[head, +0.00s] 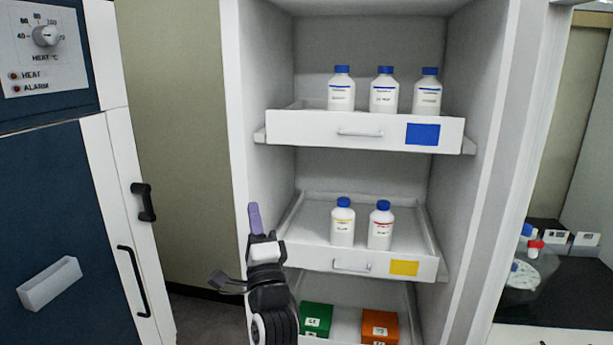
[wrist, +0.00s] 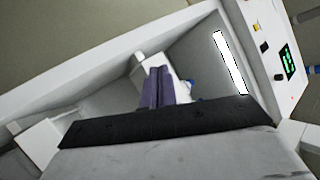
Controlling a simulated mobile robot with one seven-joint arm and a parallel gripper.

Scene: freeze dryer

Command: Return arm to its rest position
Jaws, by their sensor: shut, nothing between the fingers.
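My gripper (head: 255,219) is in front of the left side of the open white cabinet, at about the height of the middle drawer. Its purple fingers point up in the head view and are shut with nothing between them. In the wrist view the purple fingers (wrist: 157,88) lie side by side over the cabinet's pale interior. My black and white arm comes up from the bottom of the head view.
The top drawer (head: 386,132) holds three blue-capped bottles; the middle drawer (head: 372,265) holds two. Green (head: 316,318) and orange (head: 380,326) boxes sit below. A dark blue appliance (head: 60,200) with handles stands left. A dark bench with labware is right.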

